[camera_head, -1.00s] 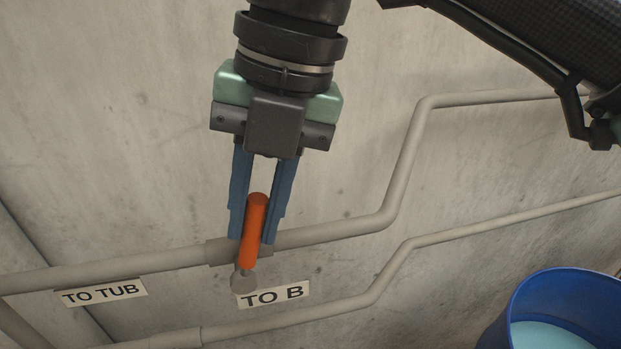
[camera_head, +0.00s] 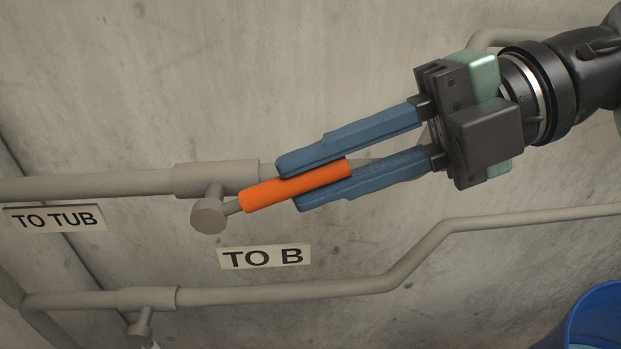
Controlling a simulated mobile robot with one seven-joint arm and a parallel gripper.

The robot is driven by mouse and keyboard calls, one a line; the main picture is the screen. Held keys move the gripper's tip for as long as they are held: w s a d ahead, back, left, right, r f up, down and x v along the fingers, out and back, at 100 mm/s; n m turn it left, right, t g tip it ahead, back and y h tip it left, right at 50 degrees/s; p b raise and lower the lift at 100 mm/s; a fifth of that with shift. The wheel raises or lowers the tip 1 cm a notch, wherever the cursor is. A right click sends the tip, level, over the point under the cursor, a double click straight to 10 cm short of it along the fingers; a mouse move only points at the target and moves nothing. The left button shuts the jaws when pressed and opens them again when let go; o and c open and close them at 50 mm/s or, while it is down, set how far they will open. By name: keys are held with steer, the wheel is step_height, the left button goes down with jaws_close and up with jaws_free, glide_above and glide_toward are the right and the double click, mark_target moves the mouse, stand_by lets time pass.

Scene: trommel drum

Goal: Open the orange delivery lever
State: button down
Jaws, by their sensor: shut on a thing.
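The orange lever (camera_head: 262,193) sits on a grey valve stub (camera_head: 209,215) on the upper pipe. It points right and slightly up, nearly along the pipe. My gripper (camera_head: 291,183) comes in from the right, with its two blue fingers above and below the lever's outer half. It is shut on the lever.
The upper pipe (camera_head: 90,187) and lower pipe (camera_head: 260,297) run along a concrete wall. Labels read "TO TUB" (camera_head: 55,218) and "TO B" (camera_head: 263,257). A second valve (camera_head: 140,328) is at the bottom left. A blue barrel (camera_head: 597,325) stands at the lower right.

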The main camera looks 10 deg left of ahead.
steer(key=shift+w+d+f+g+y+b, duration=0.1)
steer(key=shift+f+g+y+b, duration=0.15)
steer(key=shift+f+y+b, duration=0.55)
steer(key=shift+s+d+f+g+y+b, duration=0.15)
steer(key=shift+f+y+b, duration=0.4)
steer(key=shift+b, duration=0.55)
steer(key=shift+w+d+f+g+y+b, duration=0.15)
steer(key=shift+f+g+y+b, duration=0.25)
steer(key=shift+y+b, duration=0.45)
steer(key=shift+a+f, duration=0.1)
steer(key=c, duration=0.8)
jaws_free()
steer(key=shift+o, duration=0.2)
steer(key=b+v, duration=0.2)
steer(key=v, duration=1.1)
